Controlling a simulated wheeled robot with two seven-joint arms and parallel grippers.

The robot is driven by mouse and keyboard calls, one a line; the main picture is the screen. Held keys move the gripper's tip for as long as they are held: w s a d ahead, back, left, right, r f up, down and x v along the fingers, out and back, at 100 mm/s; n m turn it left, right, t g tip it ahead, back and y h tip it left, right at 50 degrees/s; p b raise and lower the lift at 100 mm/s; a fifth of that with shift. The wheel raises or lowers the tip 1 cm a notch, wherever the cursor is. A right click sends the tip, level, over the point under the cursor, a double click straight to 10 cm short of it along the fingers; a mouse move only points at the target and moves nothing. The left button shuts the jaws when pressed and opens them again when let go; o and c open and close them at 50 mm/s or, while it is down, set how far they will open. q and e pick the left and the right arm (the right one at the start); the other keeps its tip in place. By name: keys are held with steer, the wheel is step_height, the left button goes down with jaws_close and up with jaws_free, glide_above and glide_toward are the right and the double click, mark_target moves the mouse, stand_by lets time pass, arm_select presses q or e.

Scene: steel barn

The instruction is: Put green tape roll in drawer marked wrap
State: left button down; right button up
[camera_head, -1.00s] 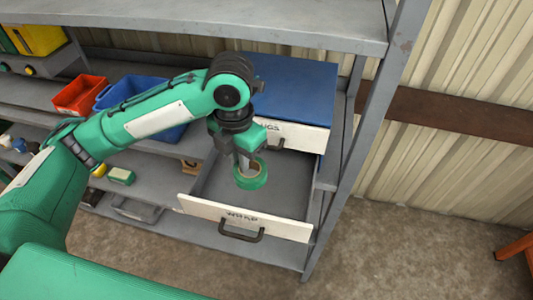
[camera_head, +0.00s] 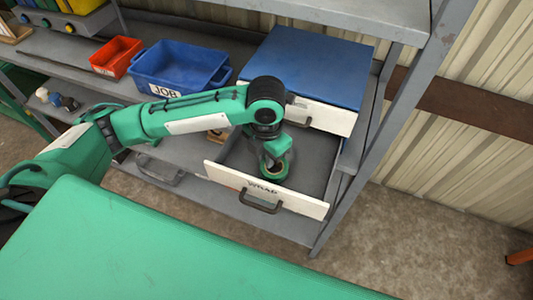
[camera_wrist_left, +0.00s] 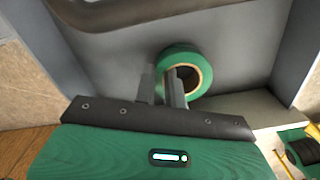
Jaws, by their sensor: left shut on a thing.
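The drawer marked WRAP (camera_head: 227,178) is pulled out of the cabinet, its white front and dark handle facing me. My left gripper (camera_head: 273,158) reaches down into it from above, behind the front panel. It is shut on the green tape roll (camera_head: 275,179), which is inside the drawer's outline, low in it. In the left wrist view the gripper's fingers (camera_wrist_left: 163,82) pinch one side of the tape roll's ring (camera_wrist_left: 184,54), with its open hole facing up. I cannot tell whether the roll touches the drawer floor. My right gripper is not in view.
A blue-topped cabinet with another drawer front (camera_head: 325,116) stands above and behind the open drawer. A blue bin (camera_head: 180,65) marked JOB and a red bin (camera_head: 116,57) are on the shelf to the left. A grey shelf post (camera_head: 400,110) rises close on the right.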

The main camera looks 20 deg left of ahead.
arm_select(q)
steer(key=c, duration=1.5)
jaws_free()
steer(key=shift+f, duration=0.1)
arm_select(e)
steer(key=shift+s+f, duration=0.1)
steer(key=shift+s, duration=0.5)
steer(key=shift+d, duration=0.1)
arm_select(q)
steer(key=shift+r, duration=0.45)
steer(key=shift+r+b, duration=1.3)
steer(key=shift+r, duration=4.4)
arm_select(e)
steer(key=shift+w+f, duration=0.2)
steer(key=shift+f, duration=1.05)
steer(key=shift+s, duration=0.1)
